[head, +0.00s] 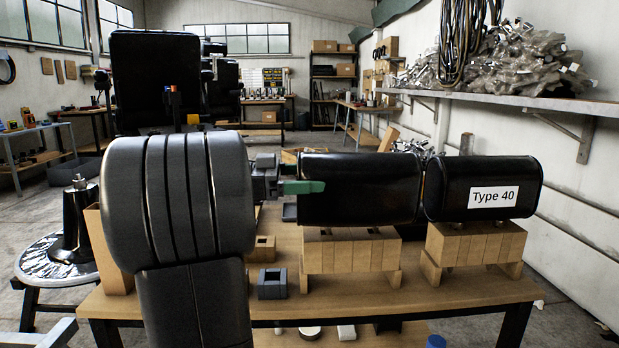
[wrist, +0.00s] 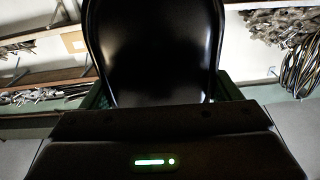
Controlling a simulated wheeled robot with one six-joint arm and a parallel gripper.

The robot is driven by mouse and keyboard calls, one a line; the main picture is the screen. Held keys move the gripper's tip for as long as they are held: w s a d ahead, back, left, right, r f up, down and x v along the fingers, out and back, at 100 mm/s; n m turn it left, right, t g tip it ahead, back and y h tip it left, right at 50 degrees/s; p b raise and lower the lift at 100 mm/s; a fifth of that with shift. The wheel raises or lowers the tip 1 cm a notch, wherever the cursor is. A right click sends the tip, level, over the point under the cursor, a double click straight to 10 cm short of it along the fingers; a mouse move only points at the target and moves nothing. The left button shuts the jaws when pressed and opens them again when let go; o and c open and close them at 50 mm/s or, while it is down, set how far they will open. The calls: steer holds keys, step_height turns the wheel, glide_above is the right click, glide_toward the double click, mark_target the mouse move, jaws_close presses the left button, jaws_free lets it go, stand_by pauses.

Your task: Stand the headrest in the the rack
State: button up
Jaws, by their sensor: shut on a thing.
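My gripper (head: 302,187) is shut on a black padded headrest (head: 362,187), with a green finger showing against its left end. The headrest lies level over a slotted wooden rack (head: 350,252) on the workbench. Its underside is at or very close to the rack's top; I cannot tell whether it rests there or where any posts sit. In the wrist view the glossy headrest (wrist: 150,55) fills the top middle, between the green fingers. A second black headrest (head: 440,185), labelled Type 40, sits on another wooden rack (head: 475,253) to the right.
The wooden workbench (head: 430,296) has clear room in front of the racks. A dark square-holed block (head: 272,284) and a wooden one (head: 262,248) stand left of the racks. A wall shelf (head: 510,97) with wrapped scrap and hanging cables overhangs at right.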

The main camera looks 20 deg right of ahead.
mark_target(305, 152)
step_height(305, 152, down, 2)
steer(key=shift+w+f, duration=0.1)
steer(key=o, duration=1.2)
steer(key=shift+w+a+f, duration=0.1)
steer(key=shift+w+a, duration=0.05)
steer(key=shift+w, duration=0.2)
steer(key=shift+o, duration=0.3)
steer(key=shift+w, duration=0.15)
step_height(305, 152, up, 10)
steer(key=p, duration=0.4)
steer(key=shift+r, duration=0.2)
steer(key=shift+s, duration=0.2)
